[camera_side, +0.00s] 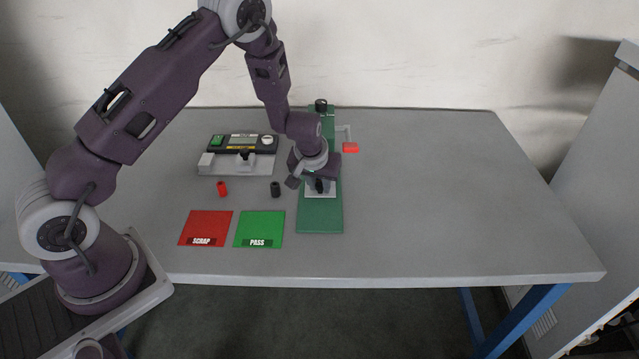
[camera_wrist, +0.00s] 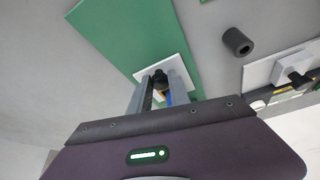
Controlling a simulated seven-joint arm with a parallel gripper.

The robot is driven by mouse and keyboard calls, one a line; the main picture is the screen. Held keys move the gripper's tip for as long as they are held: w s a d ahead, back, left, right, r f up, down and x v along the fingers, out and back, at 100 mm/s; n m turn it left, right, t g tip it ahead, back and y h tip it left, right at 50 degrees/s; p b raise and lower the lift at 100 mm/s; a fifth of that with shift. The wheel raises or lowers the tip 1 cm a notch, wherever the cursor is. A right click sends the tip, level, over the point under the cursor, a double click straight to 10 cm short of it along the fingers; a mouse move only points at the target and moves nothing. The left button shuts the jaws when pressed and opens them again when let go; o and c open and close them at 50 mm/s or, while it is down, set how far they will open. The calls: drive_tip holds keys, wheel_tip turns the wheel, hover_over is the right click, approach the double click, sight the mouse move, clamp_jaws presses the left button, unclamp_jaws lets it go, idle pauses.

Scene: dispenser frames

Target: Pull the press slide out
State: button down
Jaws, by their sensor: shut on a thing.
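The press has a long green base (camera_side: 320,218) at the middle of the table, with a white slide plate (camera_side: 328,192) lying on it. A dark knob (camera_side: 319,186) stands on the slide. My gripper (camera_side: 318,183) is low over the slide, its fingers around the knob. In the wrist view my gripper (camera_wrist: 162,92) has its two fingers on either side of the dark knob (camera_wrist: 160,77), above the white slide plate (camera_wrist: 150,70) on the green base (camera_wrist: 115,30). My wrist hides part of the press behind.
A red cylinder (camera_side: 222,188) and a black cylinder (camera_side: 275,189) stand left of the press. Behind them is a grey tester (camera_side: 240,165). A red SCRAP mat (camera_side: 207,226) and green PASS mat (camera_side: 260,228) lie in front. A red block (camera_side: 351,147) is right of the press. The table's right side is clear.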

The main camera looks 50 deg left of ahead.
idle(0.9)
drive_tip(key=s+d, duration=0.7)
drive_tip(key=shift+s+d, duration=0.2)
drive_tip(key=shift+d, duration=0.05)
drive_tip(key=c, duration=1.4)
unclamp_jaws()
drive_tip(key=shift+o, duration=1)
drive_tip(key=shift+r, duration=0.1)
